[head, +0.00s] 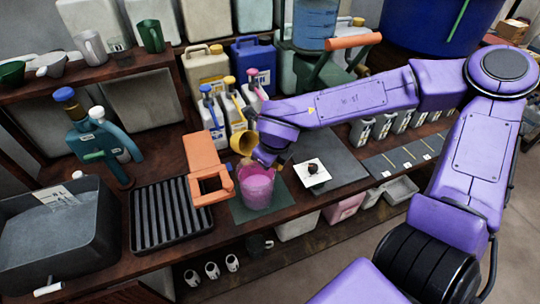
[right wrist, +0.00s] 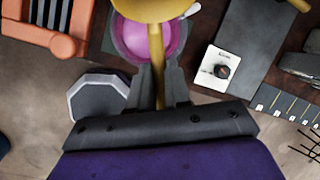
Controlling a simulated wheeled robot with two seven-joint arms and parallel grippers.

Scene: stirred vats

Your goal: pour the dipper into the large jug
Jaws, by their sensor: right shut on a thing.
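A clear vessel with pink contents (head: 256,188), which looks like the large jug, stands on a dark green mat (head: 238,210) on the bench. My right gripper (head: 264,157) is just above its rim in the head view. It is shut on the handle of the yellow dipper (head: 243,143). The dipper's bowl is above the vessel's back left side and looks tilted; its contents cannot be made out. In the right wrist view the dipper (right wrist: 143,8) partly covers the pink vessel (right wrist: 140,42), and its handle runs between the fingers (right wrist: 159,85). My left gripper is not in view.
An orange-framed device (head: 207,160) stands close left of the vessel. A black ribbed tray (head: 170,215) and a grey bin (head: 60,235) are at left.

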